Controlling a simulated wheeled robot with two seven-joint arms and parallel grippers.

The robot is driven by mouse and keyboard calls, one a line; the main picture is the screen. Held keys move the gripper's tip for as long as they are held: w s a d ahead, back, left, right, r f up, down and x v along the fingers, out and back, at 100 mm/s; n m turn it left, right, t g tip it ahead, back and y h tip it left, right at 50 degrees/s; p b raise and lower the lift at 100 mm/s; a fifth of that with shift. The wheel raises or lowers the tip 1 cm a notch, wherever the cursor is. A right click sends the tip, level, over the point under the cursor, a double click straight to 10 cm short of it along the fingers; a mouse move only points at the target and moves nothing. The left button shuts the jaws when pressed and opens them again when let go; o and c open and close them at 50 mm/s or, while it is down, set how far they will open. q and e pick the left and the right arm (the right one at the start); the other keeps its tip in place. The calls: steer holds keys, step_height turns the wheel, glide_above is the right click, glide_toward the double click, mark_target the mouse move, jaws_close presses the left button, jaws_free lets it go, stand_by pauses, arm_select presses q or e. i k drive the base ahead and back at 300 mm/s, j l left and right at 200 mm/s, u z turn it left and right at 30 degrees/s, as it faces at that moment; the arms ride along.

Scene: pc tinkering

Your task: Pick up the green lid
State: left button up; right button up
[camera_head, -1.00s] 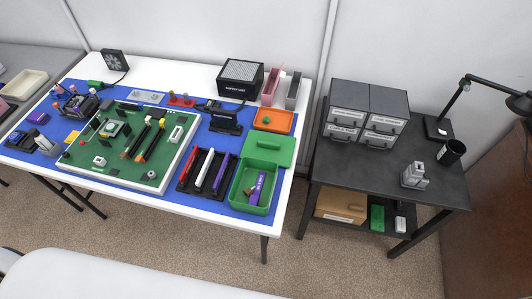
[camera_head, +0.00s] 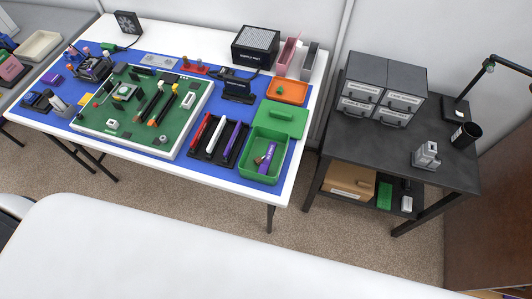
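The green lid (camera_head: 284,123), a flat rectangular plate with a small raised handle, lies on the blue mat near the right end of the workbench. It sits between an orange tray (camera_head: 287,92) behind it and an open green bin (camera_head: 259,175) in front of it. The bin holds a purple item (camera_head: 267,157) and a small brown item.
Left of the bin is a black rack with red, white and purple sticks (camera_head: 219,142). A large green circuit board (camera_head: 140,112) fills the mat's middle. A dark side table (camera_head: 355,143) with grey drawers (camera_head: 383,88) stands to the right. A white surface (camera_head: 200,250) spans the foreground.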

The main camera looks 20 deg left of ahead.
mark_target(291, 120)
steer(key=i+l+u, duration=0.1)
steer(key=l+u, duration=0.2)
steer(key=l, duration=0.35)
steer(key=i+l+u, duration=0.1)
steer(key=l+u, duration=0.2)
steer(key=l, duration=0.3)
